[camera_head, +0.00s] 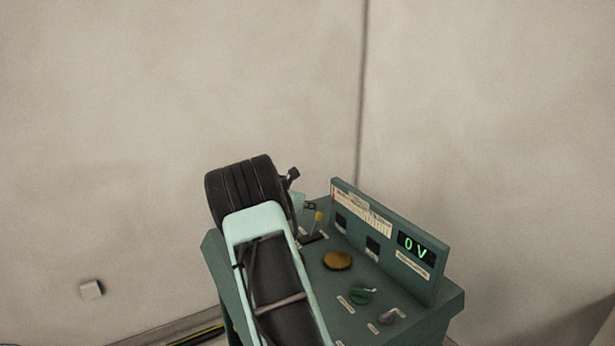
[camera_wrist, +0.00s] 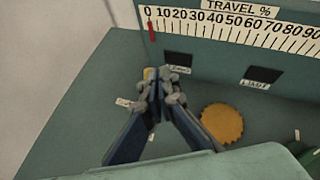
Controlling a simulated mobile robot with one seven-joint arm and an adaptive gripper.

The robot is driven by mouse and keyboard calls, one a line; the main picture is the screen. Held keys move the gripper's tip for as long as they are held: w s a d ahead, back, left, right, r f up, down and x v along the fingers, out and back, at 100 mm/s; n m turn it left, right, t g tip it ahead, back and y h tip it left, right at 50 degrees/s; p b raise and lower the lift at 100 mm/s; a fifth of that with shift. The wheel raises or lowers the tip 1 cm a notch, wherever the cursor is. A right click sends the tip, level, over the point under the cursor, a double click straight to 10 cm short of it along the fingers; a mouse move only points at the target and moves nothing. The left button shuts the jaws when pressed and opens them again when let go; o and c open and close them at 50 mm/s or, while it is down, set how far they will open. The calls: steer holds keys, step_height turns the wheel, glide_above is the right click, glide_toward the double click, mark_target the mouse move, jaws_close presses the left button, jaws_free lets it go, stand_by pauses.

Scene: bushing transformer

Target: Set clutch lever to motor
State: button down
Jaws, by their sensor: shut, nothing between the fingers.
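A small lever with a yellow knob (camera_head: 318,216) stands on the green console's top, near the back panel; I take it for the clutch lever, but cannot read its markings. In the wrist view its yellow knob (camera_wrist: 149,73) shows in part, mostly hidden behind the fingertips. My gripper (camera_wrist: 160,85) is shut and empty, its tips right at the knob; whether they touch it I cannot tell. In the head view my gripper (camera_head: 309,207) is partly hidden by my own arm, just left of and above the knob.
The green console (camera_head: 453,299) carries an orange disc (camera_head: 337,260), a green knob (camera_head: 363,295) and a grey knob (camera_head: 388,316). Its upright panel has a display (camera_head: 415,247) reading 0 V and a travel scale (camera_wrist: 230,23) with a red pointer (camera_wrist: 152,31) at about 0. A wall stands behind.

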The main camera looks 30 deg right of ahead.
steer(key=s+a+r, duration=0.2)
steer(key=r, duration=0.5)
steer(key=s+a+r, duration=0.2)
steer(key=r, duration=0.5)
steer(key=shift+s+a+r+b, duration=0.25)
steer(key=shift+s+r+b, duration=0.05)
steer(key=shift+s+b, duration=0.1)
